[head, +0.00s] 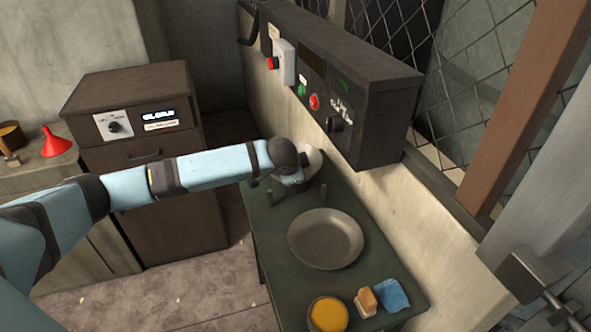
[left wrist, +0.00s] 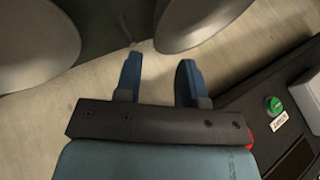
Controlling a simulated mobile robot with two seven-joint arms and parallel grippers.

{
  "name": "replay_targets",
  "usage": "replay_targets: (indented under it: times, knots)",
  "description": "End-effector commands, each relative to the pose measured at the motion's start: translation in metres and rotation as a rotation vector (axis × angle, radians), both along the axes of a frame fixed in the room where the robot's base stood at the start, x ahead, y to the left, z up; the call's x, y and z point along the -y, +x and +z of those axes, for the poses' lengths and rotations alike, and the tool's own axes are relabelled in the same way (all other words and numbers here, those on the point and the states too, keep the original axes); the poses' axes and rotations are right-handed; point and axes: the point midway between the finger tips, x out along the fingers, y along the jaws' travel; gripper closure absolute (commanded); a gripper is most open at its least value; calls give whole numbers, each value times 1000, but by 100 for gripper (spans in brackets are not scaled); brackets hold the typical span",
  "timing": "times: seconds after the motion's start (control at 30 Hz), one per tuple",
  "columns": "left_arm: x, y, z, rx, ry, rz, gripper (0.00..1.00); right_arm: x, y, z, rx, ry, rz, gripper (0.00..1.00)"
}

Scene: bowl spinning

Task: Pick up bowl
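A wide grey metal bowl (head: 326,238) lies on the dark green table (head: 270,240), open side up. A pale round thing (head: 315,162) sits farther back, partly hidden by my left wrist; I cannot tell what it is. My left gripper (head: 291,179) is over the back of the table, behind the bowl and apart from it. In the left wrist view the gripper (left wrist: 157,64) has its two blue fingers apart with nothing between them. Grey round shapes stand ahead of the fingers, one at left (left wrist: 32,45) and one at top right (left wrist: 198,18). My right gripper is out of view.
A yellow-filled container (head: 328,314), a brush-like block (head: 366,301) and a blue cloth (head: 391,295) lie at the table's near end. A dark control panel (head: 375,110) juts from the wall beside my left gripper. A dark cabinet (head: 150,205) stands left of the table.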

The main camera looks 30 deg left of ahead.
Motion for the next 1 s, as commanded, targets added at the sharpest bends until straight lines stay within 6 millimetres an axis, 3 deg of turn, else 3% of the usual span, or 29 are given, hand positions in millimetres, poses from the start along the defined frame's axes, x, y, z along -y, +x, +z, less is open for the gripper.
replay_targets:
  times: [0.13,0.43,0.67,1.0]
  knots:
    - [-3,17,-23,-1,-2,1,63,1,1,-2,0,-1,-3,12]
    - [-5,32,-42,1,-1,-1,63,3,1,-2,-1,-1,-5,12]
    - [-8,52,-70,0,-1,-1,63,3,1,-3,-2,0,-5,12]
    - [-9,57,-77,1,-2,-3,63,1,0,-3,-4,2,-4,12]
